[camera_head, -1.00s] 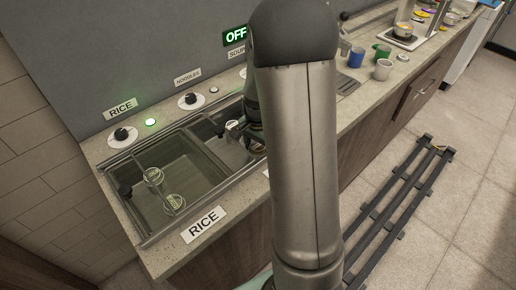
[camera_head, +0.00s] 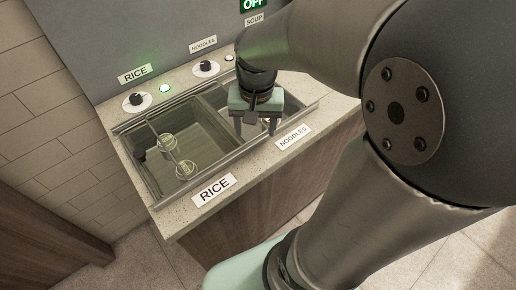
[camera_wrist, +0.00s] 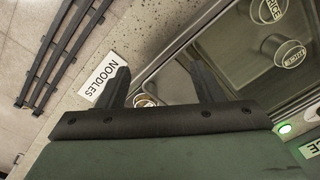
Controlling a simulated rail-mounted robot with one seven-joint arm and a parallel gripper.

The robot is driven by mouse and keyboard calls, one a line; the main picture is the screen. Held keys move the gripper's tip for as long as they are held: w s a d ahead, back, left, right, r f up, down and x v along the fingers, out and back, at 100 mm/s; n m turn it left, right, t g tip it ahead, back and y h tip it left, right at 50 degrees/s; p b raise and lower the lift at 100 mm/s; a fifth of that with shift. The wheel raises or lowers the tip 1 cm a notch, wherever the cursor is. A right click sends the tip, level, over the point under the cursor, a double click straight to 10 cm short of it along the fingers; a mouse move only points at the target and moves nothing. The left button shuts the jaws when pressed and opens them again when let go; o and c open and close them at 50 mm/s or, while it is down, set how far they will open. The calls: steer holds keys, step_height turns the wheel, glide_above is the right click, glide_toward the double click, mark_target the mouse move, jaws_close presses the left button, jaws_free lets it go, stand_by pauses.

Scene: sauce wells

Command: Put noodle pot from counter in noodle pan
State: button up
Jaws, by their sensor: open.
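My gripper (camera_head: 258,132) points down over the noodles pan (camera_head: 222,98), the right-hand basin in the head view. Its two dark fingers stand apart, and it also shows in the wrist view (camera_wrist: 160,72) with nothing gripped between the fingertips. A round pot with a pale rim (camera_wrist: 145,101) lies low in the wrist view, mostly hidden by the gripper base. It appears to be in the noodles pan (camera_wrist: 168,75); its label cannot be read. I see no noodle pot standing on the visible counter (camera_head: 178,212).
The rice pan (camera_head: 205,145) is on the left and holds two rice pots (camera_head: 167,142) and (camera_head: 186,168). A NOODLES label (camera_head: 293,137) is on the counter's front edge. Knobs (camera_head: 137,100) and (camera_head: 206,67) line the back. Wall tiles (camera_head: 45,130) close off the left side.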

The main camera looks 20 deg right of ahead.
steer(key=s+a+f+n, duration=0.1)
steer(key=s+a+n, duration=0.2)
steer(key=s+n, duration=0.2)
steer(key=s, duration=0.3)
steer(key=shift+s+a+f, duration=0.25)
steer(key=shift+s+a, duration=0.1)
steer(key=shift+a, duration=0.05)
